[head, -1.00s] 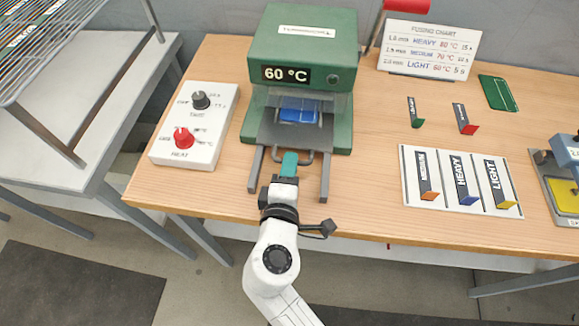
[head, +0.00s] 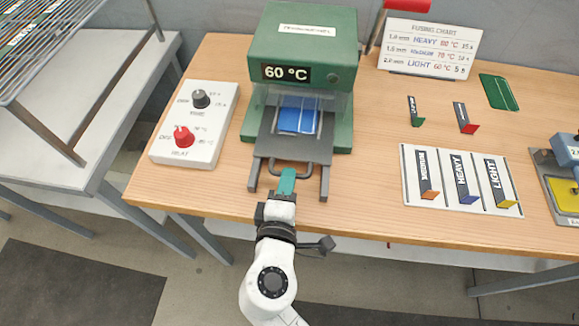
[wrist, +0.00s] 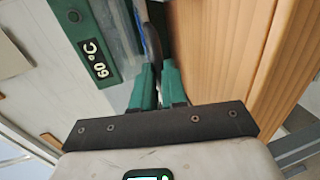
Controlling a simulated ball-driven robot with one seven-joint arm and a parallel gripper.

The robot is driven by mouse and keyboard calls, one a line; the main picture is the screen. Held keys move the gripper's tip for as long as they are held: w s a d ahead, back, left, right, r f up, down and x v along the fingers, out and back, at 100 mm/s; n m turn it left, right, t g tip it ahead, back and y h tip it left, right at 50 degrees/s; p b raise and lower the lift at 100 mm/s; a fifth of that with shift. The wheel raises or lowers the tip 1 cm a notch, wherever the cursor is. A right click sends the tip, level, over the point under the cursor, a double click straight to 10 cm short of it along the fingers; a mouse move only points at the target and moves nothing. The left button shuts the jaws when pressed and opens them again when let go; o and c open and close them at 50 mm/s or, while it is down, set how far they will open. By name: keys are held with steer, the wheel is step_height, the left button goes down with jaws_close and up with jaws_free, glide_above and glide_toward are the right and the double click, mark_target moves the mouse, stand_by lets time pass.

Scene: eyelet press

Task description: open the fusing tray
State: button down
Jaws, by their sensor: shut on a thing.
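The green fusing press (head: 290,45) stands at the back of the wooden table and its display reads 60 °C. Its grey fusing tray (head: 268,145) sticks out of the front, partly pulled out along two dark rails. A blue piece (head: 297,118) lies on the tray, its rear part under the clear guard. My gripper (head: 287,178), with teal fingers, is shut on the tray's handle (head: 311,171) at the table's front edge. In the wrist view my gripper (wrist: 155,75) closes around the dark handle bar (wrist: 153,42); the exact contact is hidden by the fingers.
A white control box (head: 193,125) with a black and a red knob is left of the press. To the right are a board of labelled cards (head: 410,190), small cards, a green card (head: 498,93) and a fusing chart (head: 432,48). The table between press and board is clear.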

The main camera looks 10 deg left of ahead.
steer(key=f+v, duration=0.1)
steer(key=v, duration=0.7)
steer(key=shift+s+f, duration=0.25)
steer(key=shift+f, duration=0.15)
steer(key=c, duration=1.2)
jaws_free()
steer(key=shift+o, duration=0.2)
steer(key=b+v, duration=0.1)
steer(key=v, duration=0.9)
steer(key=shift+s+r, duration=0.2)
steer(key=shift+s, duration=0.15)
